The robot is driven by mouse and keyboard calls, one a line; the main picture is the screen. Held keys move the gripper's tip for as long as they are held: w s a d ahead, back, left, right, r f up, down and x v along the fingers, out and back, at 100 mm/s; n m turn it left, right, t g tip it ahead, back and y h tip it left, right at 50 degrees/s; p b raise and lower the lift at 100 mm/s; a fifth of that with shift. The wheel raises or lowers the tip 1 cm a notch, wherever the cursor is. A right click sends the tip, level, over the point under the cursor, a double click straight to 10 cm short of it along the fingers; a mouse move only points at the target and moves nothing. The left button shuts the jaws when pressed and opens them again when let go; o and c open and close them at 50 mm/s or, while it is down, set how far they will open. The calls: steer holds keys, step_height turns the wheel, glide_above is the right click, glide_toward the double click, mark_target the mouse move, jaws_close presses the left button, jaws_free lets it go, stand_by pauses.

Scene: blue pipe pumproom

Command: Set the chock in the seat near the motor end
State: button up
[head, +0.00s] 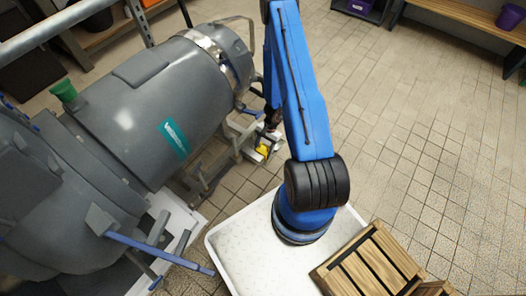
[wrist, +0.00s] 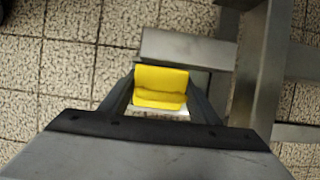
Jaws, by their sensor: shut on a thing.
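The chock (wrist: 161,85) is a small yellow block in the wrist view, between the two fingers of my gripper (wrist: 160,100). My gripper is shut on it. In the head view the yellow chock (head: 263,150) shows low beside the motor's metal frame, just left of my blue arm, and my gripper (head: 267,140) is partly hidden there. In the wrist view a grey metal plate (wrist: 188,48) lies just beyond the chock. I cannot tell whether the chock touches it.
A large grey motor (head: 150,105) with a teal label fills the left of the head view. Steel frame bars (wrist: 262,70) stand close on the right in the wrist view. A wooden crate (head: 372,262) sits at lower right. Tiled floor (head: 420,130) is clear on the right.

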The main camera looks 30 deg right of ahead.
steer(key=shift+f, duration=0.45)
stand_by(0.6)
steer(key=o, duration=1.4)
steer(key=shift+o, duration=0.2)
steer(key=v, duration=1.8)
steer(key=shift+a, duration=0.1)
